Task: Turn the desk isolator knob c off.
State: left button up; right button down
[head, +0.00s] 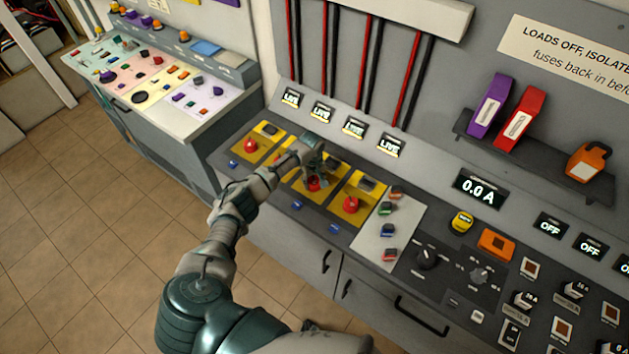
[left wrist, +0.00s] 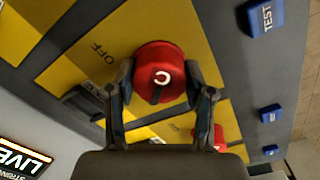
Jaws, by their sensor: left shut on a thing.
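Knob c is a round red knob with a white letter C (left wrist: 161,72) on a yellow plate (left wrist: 130,28); it also shows under my gripper in the head view (head: 313,184). The word OFF is printed on the plate beside it. My left gripper (left wrist: 163,92) has its two fingers on opposite sides of the knob, shut on it. In the head view my left gripper (head: 312,168) reaches down onto the knob from the left and hides part of it. My right gripper is not in view.
Other red knobs stand on yellow plates, one at left (head: 250,146) and one at right (head: 350,204). Several displays above read LIVE, one of them here (head: 353,127). Blue buttons, one marked TEST (left wrist: 263,17), line the desk. A pale panel (head: 398,225) with coloured switches is at right.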

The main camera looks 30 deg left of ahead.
pick_arm(q)
jog(key=shift+d, duration=0.1)
jog(key=shift+a, duration=0.2)
jog(key=shift+w+d+r, duration=0.1)
jog(key=shift+d, duration=0.05)
jog(key=shift+m+p, duration=0.3)
jog(key=shift+m, duration=0.2)
jog(key=shift+r+m+p, duration=0.1)
jog(key=shift+m+p, duration=0.2)
jog(key=shift+m, duration=0.3)
jog(key=m+p, duration=0.1)
jog(key=m, duration=0.1)
jog(key=shift+m, duration=0.3)
jog(key=m, duration=0.3)
jog(key=shift+w+m, duration=0.1)
jog(key=shift+m, duration=0.2)
jog(key=shift+m+p, duration=0.3)
jog(key=shift+m, duration=0.7)
jog(key=m, duration=0.5)
jog(key=shift+w+m, duration=0.1)
jog(key=shift+m, duration=1.1)
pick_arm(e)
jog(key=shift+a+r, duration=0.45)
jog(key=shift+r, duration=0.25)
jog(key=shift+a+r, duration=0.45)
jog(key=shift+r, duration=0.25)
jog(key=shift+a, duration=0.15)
